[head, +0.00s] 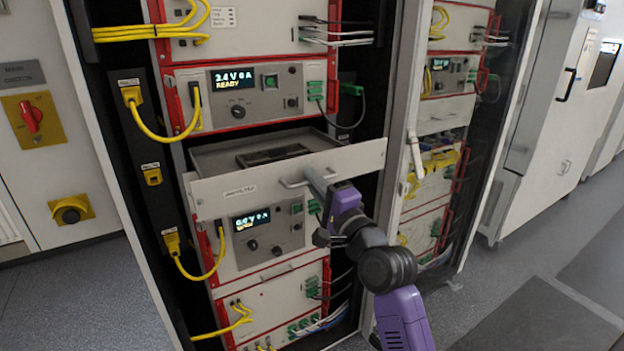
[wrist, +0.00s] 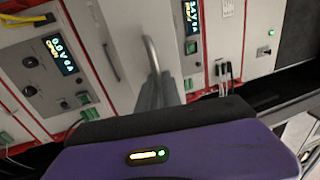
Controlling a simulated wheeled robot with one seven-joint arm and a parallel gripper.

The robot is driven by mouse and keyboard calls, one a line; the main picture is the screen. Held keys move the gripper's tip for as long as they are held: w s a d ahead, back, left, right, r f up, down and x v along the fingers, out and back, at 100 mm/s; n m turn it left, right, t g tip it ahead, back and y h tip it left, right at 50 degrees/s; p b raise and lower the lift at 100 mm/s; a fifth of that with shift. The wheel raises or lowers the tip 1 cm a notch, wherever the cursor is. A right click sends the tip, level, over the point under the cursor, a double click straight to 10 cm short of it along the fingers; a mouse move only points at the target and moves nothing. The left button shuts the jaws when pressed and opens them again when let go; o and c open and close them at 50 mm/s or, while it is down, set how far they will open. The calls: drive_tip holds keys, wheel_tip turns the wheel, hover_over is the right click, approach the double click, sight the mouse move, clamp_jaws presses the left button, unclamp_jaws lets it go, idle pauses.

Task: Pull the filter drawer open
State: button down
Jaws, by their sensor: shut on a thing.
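The filter drawer (head: 235,190) stands out from the rack in the head view, with its pale front panel ahead of the neighbouring units and its grey tray (head: 215,160) showing behind. A dark grille lies in the tray. My gripper (head: 315,178) is at the drawer's bar handle (head: 292,184), right of the panel's middle. In the wrist view the gripper's fingers (wrist: 157,92) are closed around the handle (wrist: 151,50). The fingers hide part of the handle.
A cycler unit (head: 240,95) with a lit display is above the drawer, and another (head: 262,240) is below it. Yellow cables (head: 155,130) hang at the left. A second rack (head: 440,130) stands to the right. The floor (head: 590,260) at the right is clear.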

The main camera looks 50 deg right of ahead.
drive_tip(key=shift+f, duration=0.1)
drive_tip(key=c, duration=1.5)
unclamp_jaws()
drive_tip(key=shift+c, duration=0.2)
drive_tip(key=b+v, duration=0.1)
drive_tip(key=v, duration=0.6)
drive_tip(key=shift+s+b, duration=0.3)
drive_tip(key=shift+b, duration=0.1)
drive_tip(key=shift+a, duration=0.15)
